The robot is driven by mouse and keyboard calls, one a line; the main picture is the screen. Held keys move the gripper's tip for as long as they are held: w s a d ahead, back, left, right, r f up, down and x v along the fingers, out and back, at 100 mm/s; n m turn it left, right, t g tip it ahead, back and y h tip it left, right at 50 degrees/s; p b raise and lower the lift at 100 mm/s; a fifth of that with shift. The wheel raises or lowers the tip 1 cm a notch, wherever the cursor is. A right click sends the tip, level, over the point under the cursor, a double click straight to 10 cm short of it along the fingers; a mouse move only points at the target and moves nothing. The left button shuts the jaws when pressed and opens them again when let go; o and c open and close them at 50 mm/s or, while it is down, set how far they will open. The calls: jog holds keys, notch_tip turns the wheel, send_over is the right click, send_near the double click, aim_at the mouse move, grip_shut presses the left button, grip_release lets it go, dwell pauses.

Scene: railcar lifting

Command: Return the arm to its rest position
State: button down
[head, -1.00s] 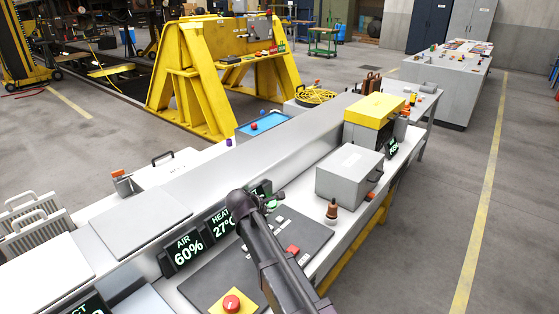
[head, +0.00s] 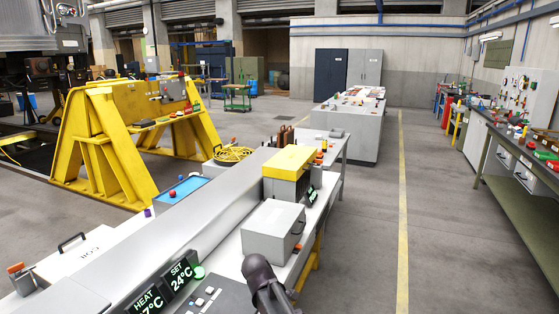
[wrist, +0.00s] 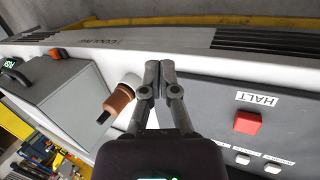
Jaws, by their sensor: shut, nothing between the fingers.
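My gripper (wrist: 157,75) shows in the wrist view with its two grey fingers together and nothing between them. It is over the console, between a copper-coloured cylinder with a pale top (wrist: 120,101) on the left and a grey panel (wrist: 215,112) on the right. The panel has a red button (wrist: 247,122) by a HALT label. In the head view only my dark arm shows at the bottom edge; the fingers cannot be made out there.
A grey box (head: 272,228) and a yellow-topped unit (head: 289,161) stand on the console beyond my arm. Display screens (head: 184,276) line its left side. A yellow stand (head: 128,135) is further left. Open floor (head: 365,240) lies to the right.

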jog(key=s+d+m+g+y+p, duration=0.1)
jog(key=s+d+m+g, duration=0.1)
jog(key=s+d+m, duration=0.4)
jog(key=s+d+r+m+g+y+p, duration=0.1)
jog(key=s+d+m, duration=0.5)
jog(key=d, duration=0.6)
jog(key=shift+s+d+r+g+y+p, duration=0.2)
jog(key=shift+s+g+y+p, duration=0.2)
jog(key=shift+s+y, duration=0.25)
